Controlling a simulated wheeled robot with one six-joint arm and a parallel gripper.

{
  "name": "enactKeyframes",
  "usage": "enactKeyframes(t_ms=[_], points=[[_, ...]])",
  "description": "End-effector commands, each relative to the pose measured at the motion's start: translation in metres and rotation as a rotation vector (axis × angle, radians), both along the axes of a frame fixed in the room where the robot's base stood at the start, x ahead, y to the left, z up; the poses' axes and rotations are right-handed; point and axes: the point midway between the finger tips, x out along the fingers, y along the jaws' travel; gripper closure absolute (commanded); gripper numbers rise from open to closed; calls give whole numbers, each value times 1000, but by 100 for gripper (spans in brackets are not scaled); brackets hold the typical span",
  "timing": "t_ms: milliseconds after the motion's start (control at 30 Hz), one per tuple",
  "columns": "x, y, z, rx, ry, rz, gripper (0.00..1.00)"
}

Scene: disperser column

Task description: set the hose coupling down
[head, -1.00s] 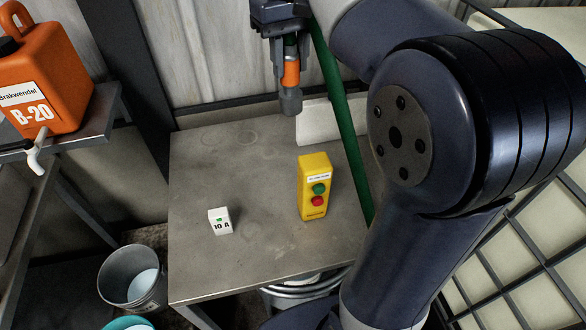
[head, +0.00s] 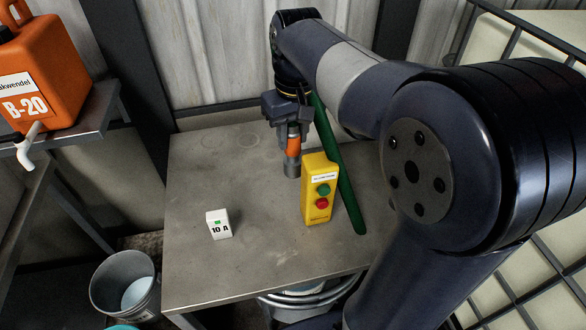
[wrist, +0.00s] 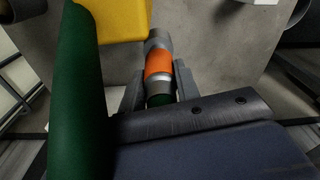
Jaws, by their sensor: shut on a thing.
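The hose coupling (head: 293,150) is a grey metal piece with an orange band. It hangs upright below my gripper (head: 291,128), which is shut on it. Its lower end is close over the metal table (head: 195,255), behind the yellow button box; I cannot tell if it touches. In the wrist view the coupling (wrist: 158,65) sits between the fingers of my gripper (wrist: 158,90), with a bit of green at its near end. A thick green hose (head: 345,185) slants down beside my gripper and fills the left of the wrist view (wrist: 75,100).
The yellow button box (head: 318,190) stands close to the right of the coupling. A white box marked 10 A (head: 219,224) stands to the left. An orange canister (head: 40,80) is on a shelf; a bucket (head: 125,283) is below.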

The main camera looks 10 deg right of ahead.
Motion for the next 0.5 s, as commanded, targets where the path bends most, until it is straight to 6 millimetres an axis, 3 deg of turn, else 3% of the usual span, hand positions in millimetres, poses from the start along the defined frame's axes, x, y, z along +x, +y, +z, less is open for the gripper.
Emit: enactKeyframes(t_ms=[200,500], points=[[1,1,-46,1,-5,0,100],[1,0,-79,-1,-1,0,100]])
